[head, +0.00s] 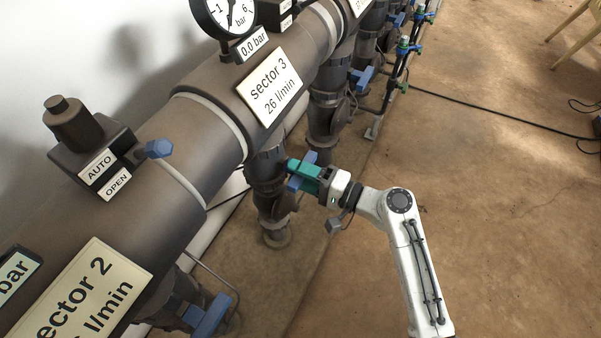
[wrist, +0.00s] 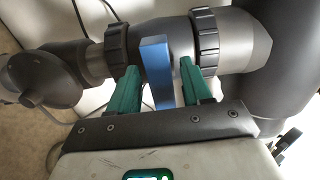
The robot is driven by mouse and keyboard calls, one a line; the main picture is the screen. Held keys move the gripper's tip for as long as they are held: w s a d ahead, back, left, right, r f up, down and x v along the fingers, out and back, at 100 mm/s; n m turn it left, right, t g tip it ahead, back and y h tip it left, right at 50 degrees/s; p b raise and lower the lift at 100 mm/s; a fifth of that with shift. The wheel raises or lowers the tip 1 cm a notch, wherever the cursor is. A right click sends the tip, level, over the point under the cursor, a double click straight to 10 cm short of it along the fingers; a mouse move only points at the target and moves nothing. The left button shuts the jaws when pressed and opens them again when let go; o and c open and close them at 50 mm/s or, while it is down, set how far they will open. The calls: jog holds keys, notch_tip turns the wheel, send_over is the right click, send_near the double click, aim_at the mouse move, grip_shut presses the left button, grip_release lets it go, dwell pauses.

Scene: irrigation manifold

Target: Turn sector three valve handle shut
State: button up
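The sector three valve handle is a blue bar (head: 295,185) on a dark grey valve below the "sector 3, 26 l/min" sign (head: 275,88). My gripper (head: 303,172), with green fingers, is at this valve and partly covers the handle in the head view. In the wrist view the blue handle (wrist: 158,70) stands between the two fingers of my gripper (wrist: 160,80). The fingers are apart, with a gap showing on each side of the handle. The handle's far end is partly hidden by my gripper in the head view.
The thick manifold pipe (head: 195,125) runs diagonally above the valve. A lower blue handle (head: 210,316) is near the sector 2 sign (head: 80,295). More valves stand behind at upper right. The brown floor (head: 490,220) to the right is mostly clear, with a black cable (head: 505,115).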

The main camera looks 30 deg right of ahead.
jog(key=p+v, duration=0.1)
jog(key=v, duration=0.9)
jog(key=shift+s+d, duration=0.25)
jog(key=shift+s, duration=0.05)
jog(key=shift+a, duration=0.1)
jog(key=s+a+f+n+g+h, duration=0.2)
jog(key=s+a+f+n+g, duration=0.2)
jog(key=s+f+n+g, duration=0.35)
jog(key=s+d+n+g+h, duration=0.3)
jog(key=s+d+g+h, duration=0.3)
jog(key=s+h, duration=0.45)
notch_tip(320, 180, up, 20)
jog(key=s+y+p, duration=0.1)
jog(key=p, duration=2)
jog(key=shift+s+r+y, duration=0.2)
jog(key=shift+s+y, duration=0.15)
